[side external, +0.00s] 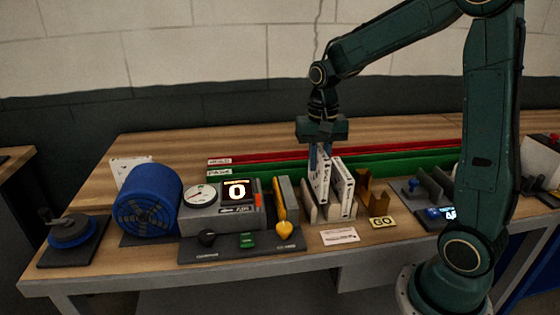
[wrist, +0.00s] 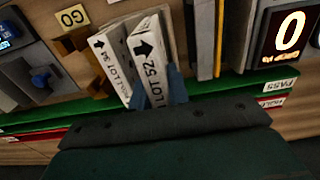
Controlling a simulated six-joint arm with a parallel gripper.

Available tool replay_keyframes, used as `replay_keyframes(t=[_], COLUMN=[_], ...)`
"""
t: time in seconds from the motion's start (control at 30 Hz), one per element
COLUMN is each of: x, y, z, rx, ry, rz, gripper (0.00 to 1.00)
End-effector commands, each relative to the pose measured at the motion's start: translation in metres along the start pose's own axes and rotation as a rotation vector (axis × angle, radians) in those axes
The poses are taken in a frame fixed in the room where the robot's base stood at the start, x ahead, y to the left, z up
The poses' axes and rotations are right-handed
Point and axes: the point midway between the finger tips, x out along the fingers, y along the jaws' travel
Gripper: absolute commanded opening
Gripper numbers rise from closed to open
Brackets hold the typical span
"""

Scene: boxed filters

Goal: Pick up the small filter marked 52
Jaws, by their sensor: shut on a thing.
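The small filter marked 52 (wrist: 148,56) is a thin white box with a black arrow and "LOT 52" on its edge. It also shows in the side view (side external: 320,180), standing upright in the rack and a little higher than its neighbour. My gripper (wrist: 160,88) is shut on it, with blue fingers on both sides near its end. In the side view my gripper (side external: 320,150) reaches straight down onto it from above. Whether the held filter's bottom touches the rack is hidden.
A blue blower (side external: 148,203) is further left. Green (side external: 400,160) and red (side external: 270,157) rails run behind.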

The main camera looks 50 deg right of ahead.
Motion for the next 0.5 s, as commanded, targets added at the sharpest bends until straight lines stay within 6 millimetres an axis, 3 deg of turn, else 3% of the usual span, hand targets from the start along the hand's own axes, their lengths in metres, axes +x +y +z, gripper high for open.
replay_keyframes(t=[0.5], x=[-0.110], y=[0.000], z=[-0.001], rx=[0.000], ry=[0.004], rz=[-0.002], gripper=[0.00])
